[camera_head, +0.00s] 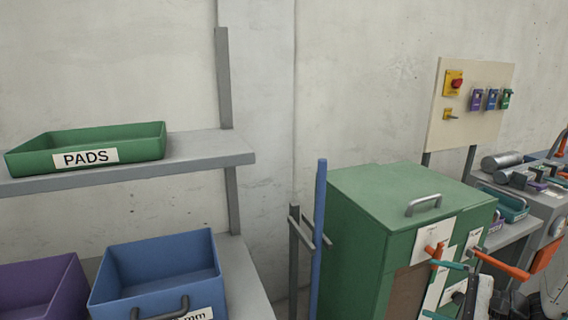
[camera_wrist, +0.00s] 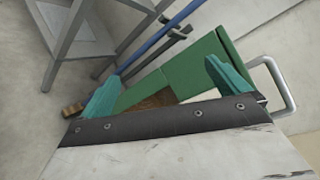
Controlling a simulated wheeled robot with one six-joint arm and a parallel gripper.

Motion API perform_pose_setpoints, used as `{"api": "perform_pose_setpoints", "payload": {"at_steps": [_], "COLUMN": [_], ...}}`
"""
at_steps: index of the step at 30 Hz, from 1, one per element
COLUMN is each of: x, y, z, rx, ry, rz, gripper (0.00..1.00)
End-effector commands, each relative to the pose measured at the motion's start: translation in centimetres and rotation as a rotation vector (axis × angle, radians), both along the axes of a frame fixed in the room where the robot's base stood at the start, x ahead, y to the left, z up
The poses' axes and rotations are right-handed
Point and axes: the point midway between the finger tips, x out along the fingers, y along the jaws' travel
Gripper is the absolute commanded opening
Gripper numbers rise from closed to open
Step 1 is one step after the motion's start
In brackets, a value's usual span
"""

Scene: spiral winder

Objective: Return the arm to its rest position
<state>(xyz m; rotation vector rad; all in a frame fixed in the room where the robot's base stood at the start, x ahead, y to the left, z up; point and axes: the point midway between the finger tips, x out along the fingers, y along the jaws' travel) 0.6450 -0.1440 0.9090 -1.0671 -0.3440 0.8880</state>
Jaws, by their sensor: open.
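My gripper (camera_head: 436,290) shows at the lower right of the head view, in front of the green cabinet. Its two teal fingers are spread apart and point left, with nothing seen between them. In the wrist view my gripper (camera_wrist: 165,90) is open, one teal finger on each side. The green cabinet (camera_wrist: 185,75) lies beyond and between the fingers there; I cannot tell the gap between them. My arm behind the gripper is partly cut off by the head view's lower right edge.
The green cabinet (camera_head: 385,190) has a grey handle (camera_head: 423,204) on top. A blue pole (camera_head: 319,235) stands at its left. A shelf (camera_head: 215,152) holds a green PADS bin (camera_head: 130,140); blue (camera_head: 160,260) and purple (camera_head: 45,285) bins are below. A switch panel (camera_head: 440,135) stands behind.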

Motion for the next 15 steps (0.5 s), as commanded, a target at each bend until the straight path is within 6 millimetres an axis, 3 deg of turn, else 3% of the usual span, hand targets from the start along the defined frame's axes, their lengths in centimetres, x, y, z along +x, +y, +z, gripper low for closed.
{"api": "perform_pose_setpoints", "payload": {"at_steps": [3,7,10,15], "x": [-2.7,-6.6,-9.6,-14.2], "y": [3.8,7.2,8.9,10.0], "z": [2.6,4.9,6.4,8.6], "rx": [-0.046,-0.16,-0.293,-0.568], "ry": [0.104,0.228,0.314,0.413], "rz": [0.209,0.428,0.569,0.739], "gripper": [1.0,1.0,1.0,1.0]}}
